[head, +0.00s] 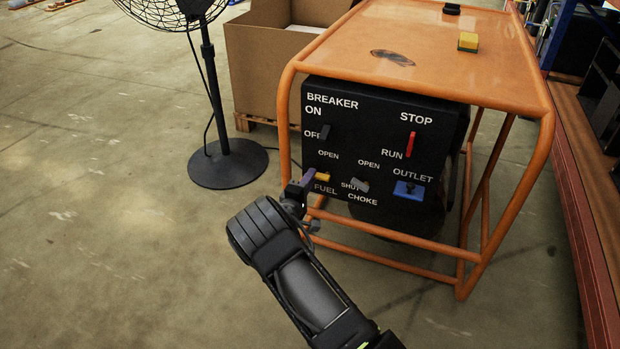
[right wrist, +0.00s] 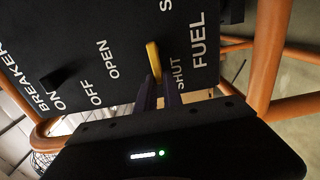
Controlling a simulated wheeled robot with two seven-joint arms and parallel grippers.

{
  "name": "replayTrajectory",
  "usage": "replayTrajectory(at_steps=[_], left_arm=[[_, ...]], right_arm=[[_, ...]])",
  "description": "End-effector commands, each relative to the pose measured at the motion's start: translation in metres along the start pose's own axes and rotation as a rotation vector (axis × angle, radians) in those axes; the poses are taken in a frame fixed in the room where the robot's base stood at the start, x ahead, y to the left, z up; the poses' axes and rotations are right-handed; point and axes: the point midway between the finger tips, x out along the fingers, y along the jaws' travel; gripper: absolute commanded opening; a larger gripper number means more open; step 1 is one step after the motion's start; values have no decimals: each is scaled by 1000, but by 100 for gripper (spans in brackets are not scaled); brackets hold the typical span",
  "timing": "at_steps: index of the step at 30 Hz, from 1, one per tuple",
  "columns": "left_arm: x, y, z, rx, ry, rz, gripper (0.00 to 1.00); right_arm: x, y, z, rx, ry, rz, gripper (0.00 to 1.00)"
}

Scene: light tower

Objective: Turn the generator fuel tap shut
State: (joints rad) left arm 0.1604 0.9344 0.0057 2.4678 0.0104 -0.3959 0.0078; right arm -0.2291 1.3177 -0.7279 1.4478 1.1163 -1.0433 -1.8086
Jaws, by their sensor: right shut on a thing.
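The generator's black control panel (head: 375,130) carries the yellow fuel tap lever (head: 323,177) at its lower left, just above the word FUEL. My right gripper (head: 309,177) reaches it from the lower left. In the right wrist view the dark purple fingers (right wrist: 160,92) are shut on the yellow fuel tap lever (right wrist: 153,60), covering its near end. There the lever lies between the words OPEN and SHUT. In the head view the lever looks roughly level. SHUT by the tap is hidden in the head view. My left gripper is not in view.
Beside the tap are the grey choke lever (head: 360,185), the breaker switch (head: 325,131), the red stop lever (head: 410,144) and the blue outlet (head: 408,190). An orange tube frame (head: 288,120) surrounds the panel. A fan stand (head: 228,163) and a cardboard box (head: 262,70) stand behind left.

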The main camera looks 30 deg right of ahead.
Motion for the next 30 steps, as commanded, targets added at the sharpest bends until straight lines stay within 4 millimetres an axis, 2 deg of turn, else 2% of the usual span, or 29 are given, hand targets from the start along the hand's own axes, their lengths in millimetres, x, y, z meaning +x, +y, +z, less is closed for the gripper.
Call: replayTrajectory(at_steps=[10, 11, 18, 26, 30], left_arm=[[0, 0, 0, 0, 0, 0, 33], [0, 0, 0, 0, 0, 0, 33], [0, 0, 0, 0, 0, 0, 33], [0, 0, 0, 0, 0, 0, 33], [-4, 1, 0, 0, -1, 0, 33]], right_arm=[[-1, -2, 0, -6, 1, -4, 0], [-1, -2, 0, -6, 1, -4, 12], [0, -1, 0, -4, 1, -2, 32], [-1, 0, 0, -4, 1, -1, 33], [-8, 0, 0, -5, 1, -3, 33]])
